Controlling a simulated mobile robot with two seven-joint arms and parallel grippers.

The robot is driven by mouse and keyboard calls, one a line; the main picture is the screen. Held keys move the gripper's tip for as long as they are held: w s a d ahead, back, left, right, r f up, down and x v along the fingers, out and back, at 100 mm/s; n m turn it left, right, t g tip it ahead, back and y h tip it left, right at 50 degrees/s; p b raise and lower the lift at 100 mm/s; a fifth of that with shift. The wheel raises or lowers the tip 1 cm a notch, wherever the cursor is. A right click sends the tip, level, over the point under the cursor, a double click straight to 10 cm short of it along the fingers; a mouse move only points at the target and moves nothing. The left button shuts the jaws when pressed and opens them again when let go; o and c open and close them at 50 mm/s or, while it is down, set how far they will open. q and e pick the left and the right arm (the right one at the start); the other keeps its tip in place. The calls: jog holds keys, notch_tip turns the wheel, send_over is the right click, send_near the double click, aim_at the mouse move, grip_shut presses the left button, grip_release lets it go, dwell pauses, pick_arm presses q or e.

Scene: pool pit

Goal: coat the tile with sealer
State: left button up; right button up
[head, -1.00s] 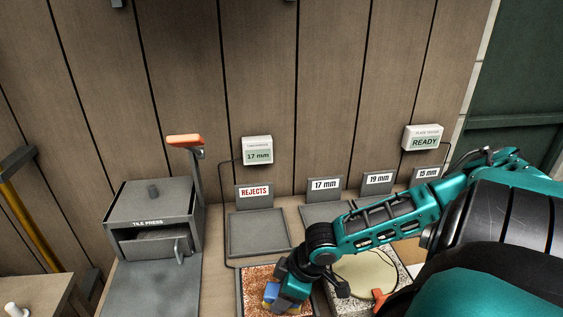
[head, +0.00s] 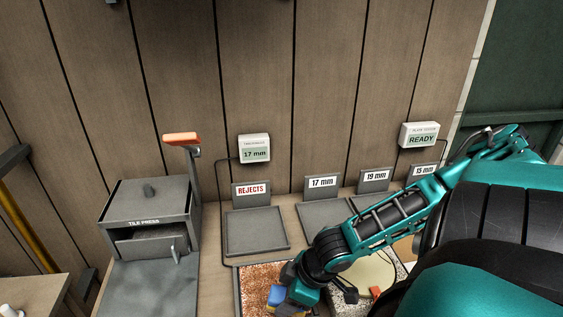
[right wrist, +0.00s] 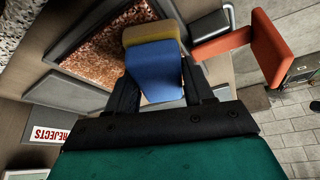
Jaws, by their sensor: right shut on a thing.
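My right gripper (head: 290,293) is shut on a blue block with a yellow layer (head: 277,294), which looks like a sponge applicator. In the right wrist view the blue block (right wrist: 155,72) sits between the two black fingers, its yellow layer at the far end. A reddish-brown speckled tile (head: 258,277) lies in a dark-framed tray under and beside the gripper. The tile (right wrist: 118,42) also shows in the right wrist view, partly hidden behind the block. I cannot tell whether the yellow layer touches the tile. My left gripper is out of view.
A grey tile press (head: 150,215) with an orange lever stands left. A REJECTS tray (head: 257,232) and trays marked 17 mm (head: 322,183), 19 mm (head: 376,175) and 15 mm stand behind. Displays read 17 mm (head: 254,149) and READY (head: 420,136). My right arm hides much of the bench's right side.

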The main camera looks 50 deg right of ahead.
jog(key=s, duration=0.2)
jog(key=shift+s+f+g, duration=0.3)
jog(key=shift+f, duration=0.1)
jog(key=shift+w+d, duration=0.25)
jog(key=shift+w, duration=0.05)
jog(key=shift+w+d+r+b, duration=0.1)
jog(key=shift+w+d+b, duration=0.05)
jog(key=shift+w+d, duration=0.4)
jog(key=shift+w+d+r+b, duration=0.15)
jog(key=shift+w+d, duration=0.15)
jog(key=shift+w, duration=0.4)
jog(key=shift+w+d+f+b, duration=0.15)
jog(key=shift+w+d+b, duration=0.25)
jog(key=shift+w+d, duration=0.9)
jog(key=shift+w+d+f+b, duration=0.1)
jog(key=shift+w+d+b, duration=0.25)
jog(key=shift+w+d, duration=0.95)
jog(key=shift+w+a, duration=0.2)
notch_tip(320, 180, up, 3)
jog(key=p, duration=0.2)
jog(key=shift+f+p, duration=0.2)
jog(key=shift+p, duration=0.1)
jog(key=shift+r, duration=1.7)
